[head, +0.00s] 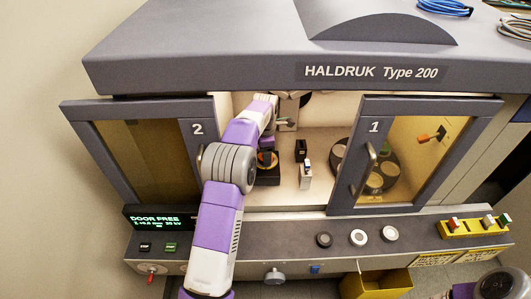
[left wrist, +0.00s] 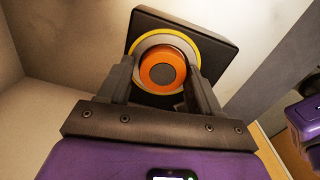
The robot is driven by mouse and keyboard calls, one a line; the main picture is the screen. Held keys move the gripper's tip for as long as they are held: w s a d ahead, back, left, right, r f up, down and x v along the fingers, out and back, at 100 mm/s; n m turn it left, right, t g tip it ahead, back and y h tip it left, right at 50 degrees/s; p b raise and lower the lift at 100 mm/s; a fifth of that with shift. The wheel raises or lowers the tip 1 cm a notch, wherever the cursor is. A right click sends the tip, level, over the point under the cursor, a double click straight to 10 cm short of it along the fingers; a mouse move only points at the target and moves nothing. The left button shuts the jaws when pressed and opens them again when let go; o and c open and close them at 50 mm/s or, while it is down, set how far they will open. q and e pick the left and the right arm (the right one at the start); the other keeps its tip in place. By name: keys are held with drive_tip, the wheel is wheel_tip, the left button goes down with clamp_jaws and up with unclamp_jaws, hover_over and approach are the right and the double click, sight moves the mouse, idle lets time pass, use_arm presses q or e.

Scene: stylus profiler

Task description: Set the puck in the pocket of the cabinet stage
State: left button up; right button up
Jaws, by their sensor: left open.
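The orange puck (left wrist: 161,56) with a dark centre sits within a pale ring and a yellow rim on the dark square cabinet stage (left wrist: 222,52). It looks set in the pocket, though its depth is hard to judge. In the head view the stage (head: 268,178) stands inside the cabinet behind the left opening, with orange showing on top. My left gripper (left wrist: 161,80) is open, its two fingers on either side of the puck, with no clear contact. In the head view my left arm partly covers this spot. My right gripper is not in view.
Cabinet doors 2 (head: 150,160) and 1 (head: 370,160) stand either side of the opening. Right of the stage are a small black-and-white fixture (head: 304,172) and a dark round carousel (head: 386,160). A control ledge with knobs (head: 358,237) runs along the front.

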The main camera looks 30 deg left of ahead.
use_arm(q)
drive_tip(key=shift+s+d+f+g, duration=0.2)
drive_tip(key=shift+s+f+g, duration=0.15)
drive_tip(key=shift+f, duration=0.4)
drive_tip(key=r+p, duration=0.2)
drive_tip(key=r, duration=0.7)
drive_tip(key=shift+w, duration=0.2)
drive_tip(key=shift+a, duration=0.1)
wheel_tip(320, 180, down, 9)
drive_tip(key=shift+r+b, duration=0.1)
drive_tip(key=shift+b, duration=0.9)
wheel_tip(320, 180, up, 2)
drive_tip(key=shift+r+p, duration=0.2)
drive_tip(key=shift+p, duration=0.15)
drive_tip(key=shift+r, duration=0.6)
